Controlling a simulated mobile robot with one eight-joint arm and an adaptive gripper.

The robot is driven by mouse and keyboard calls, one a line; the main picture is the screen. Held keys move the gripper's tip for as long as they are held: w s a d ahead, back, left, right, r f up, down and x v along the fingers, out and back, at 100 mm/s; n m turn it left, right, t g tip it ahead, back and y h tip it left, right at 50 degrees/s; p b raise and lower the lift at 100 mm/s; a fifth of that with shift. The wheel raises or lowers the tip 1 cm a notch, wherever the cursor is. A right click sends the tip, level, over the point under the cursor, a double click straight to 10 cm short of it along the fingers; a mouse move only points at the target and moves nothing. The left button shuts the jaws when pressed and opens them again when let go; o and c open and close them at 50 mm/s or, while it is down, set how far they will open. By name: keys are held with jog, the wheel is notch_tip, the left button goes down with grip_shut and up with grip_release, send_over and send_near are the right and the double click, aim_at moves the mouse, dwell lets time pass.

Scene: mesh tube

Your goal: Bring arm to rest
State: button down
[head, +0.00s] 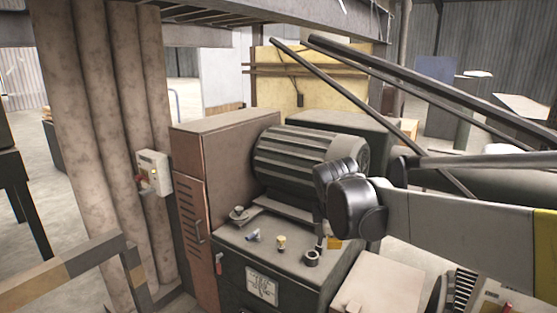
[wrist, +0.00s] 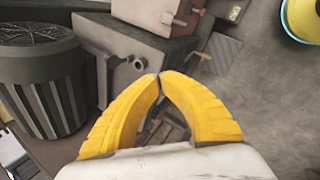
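My gripper (wrist: 160,75) shows in the wrist view as two yellow fingers whose tips meet. Nothing shows between the tips, so it is shut and empty. In the head view my grey arm (head: 455,222) reaches in from the right to a black joint (head: 352,205) in front of the ribbed motor (head: 300,155). A small yellow patch shows below that joint, but I cannot tell whether it is a finger. The motor's round grille end (wrist: 35,32) is at the left of the wrist view.
Small parts, among them a yellow-topped piece (head: 281,243) and a dark ring (head: 311,257), lie on the dark machine cabinet (head: 265,265). A brown cabinet (head: 195,215) stands at left, beside thick pipes (head: 100,120). Dark diagonal bars (head: 430,95) cross at upper right. Open floor (wrist: 255,90) shows right of my fingers.

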jog(key=s+d+f+m+b, duration=0.1)
jog(key=s+f+m, duration=0.2)
jog(key=s+m, duration=0.2)
jog(key=s+d+f+m+t+y+b, duration=0.1)
jog(key=s+m, duration=0.5)
jog(key=s, duration=0.6)
jog(key=s+d+f+m+b, duration=0.2)
jog(key=s+f+m, duration=0.3)
jog(key=s, duration=0.3)
jog(key=shift+s+d+f+m+t+y+b, duration=0.15)
jog(key=shift+s+d+m+t+y+b, duration=0.2)
jog(key=shift+d, duration=0.3)
